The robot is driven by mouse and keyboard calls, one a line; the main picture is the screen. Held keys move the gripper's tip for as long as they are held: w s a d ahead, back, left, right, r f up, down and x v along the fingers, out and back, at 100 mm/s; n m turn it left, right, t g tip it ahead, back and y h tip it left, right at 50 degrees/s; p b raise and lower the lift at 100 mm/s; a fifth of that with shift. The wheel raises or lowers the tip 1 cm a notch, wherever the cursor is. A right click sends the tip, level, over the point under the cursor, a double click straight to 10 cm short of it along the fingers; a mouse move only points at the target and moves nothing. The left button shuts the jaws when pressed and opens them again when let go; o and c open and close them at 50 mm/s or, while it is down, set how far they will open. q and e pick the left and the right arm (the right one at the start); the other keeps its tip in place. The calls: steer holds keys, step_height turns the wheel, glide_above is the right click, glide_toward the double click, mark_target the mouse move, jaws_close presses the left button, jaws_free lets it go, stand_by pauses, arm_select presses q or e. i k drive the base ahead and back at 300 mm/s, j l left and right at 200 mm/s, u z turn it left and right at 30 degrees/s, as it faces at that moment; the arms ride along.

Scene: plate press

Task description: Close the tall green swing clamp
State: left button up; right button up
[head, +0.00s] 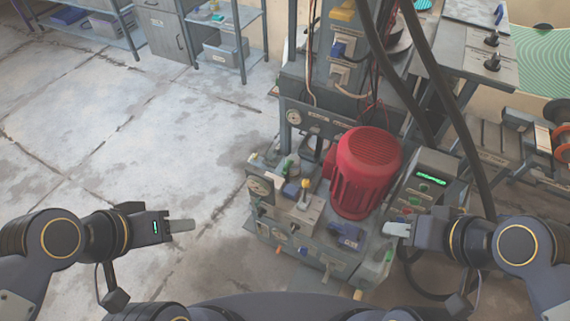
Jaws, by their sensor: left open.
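A small upright green part (288,168) stands at the left back of the grey press bench (320,245). It may be the tall green swing clamp, but it is too small to tell whether it is open or shut. Another small green part (389,256) is at the bench's right front corner. My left gripper (184,226) is open and empty over the floor, left of the bench and apart from it. My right gripper (396,229) is at the bench's right side, and its fingers overlap in this view. Nothing shows in it.
A large red motor (362,172) stands on the bench, with a yellow-knobbed lever (305,185) left of it. A control box with a green display (432,180) is at the right. Thick black cables (455,110) hang behind. The floor (120,150) at left is clear.

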mark_target(286, 171)
steer(key=i+j, duration=0.1)
steer(key=j, duration=0.4)
steer(key=i+j+u, duration=0.1)
steer(key=j, duration=0.35)
steer(key=i+j+u, duration=0.1)
steer(key=i+j, duration=0.3)
